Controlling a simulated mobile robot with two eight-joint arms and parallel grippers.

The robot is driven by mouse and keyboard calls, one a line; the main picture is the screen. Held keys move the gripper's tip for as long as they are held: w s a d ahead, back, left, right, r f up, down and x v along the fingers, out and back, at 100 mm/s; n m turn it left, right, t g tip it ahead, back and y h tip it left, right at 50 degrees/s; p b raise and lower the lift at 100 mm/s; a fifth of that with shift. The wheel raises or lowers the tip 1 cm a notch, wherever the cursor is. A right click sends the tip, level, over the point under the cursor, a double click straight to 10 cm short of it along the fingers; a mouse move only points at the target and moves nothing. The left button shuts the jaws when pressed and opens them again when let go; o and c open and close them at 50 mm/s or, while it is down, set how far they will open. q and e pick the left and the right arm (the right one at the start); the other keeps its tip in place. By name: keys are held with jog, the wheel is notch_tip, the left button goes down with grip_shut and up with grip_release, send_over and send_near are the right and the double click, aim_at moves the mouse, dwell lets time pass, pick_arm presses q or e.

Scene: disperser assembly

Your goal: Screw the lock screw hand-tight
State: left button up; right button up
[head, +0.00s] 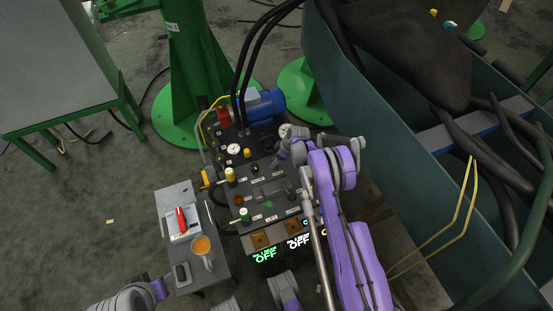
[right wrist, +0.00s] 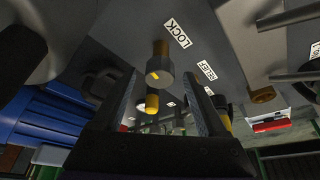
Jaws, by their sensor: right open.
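The lock screw (right wrist: 159,72) shows in the right wrist view beside the LOCK label (right wrist: 176,33), with a brass shaft and a dark round head with a yellow mark. My right gripper (right wrist: 162,90) is open, with one finger to each side of the screw's head in the picture. I see no contact between fingers and screw. In the head view my right gripper (head: 284,145) is over the far right of the control panel (head: 264,190), and I cannot pick out the lock screw there. My left arm shows only partly at the bottom left; its gripper is not in view.
A yellow-tipped knob (right wrist: 226,120) stands near the right finger. A blue motor (head: 265,103) and black hoses are behind the panel. A teal trough (head: 395,125) lies to the right.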

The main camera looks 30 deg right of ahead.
grip_shut()
dwell(0.3)
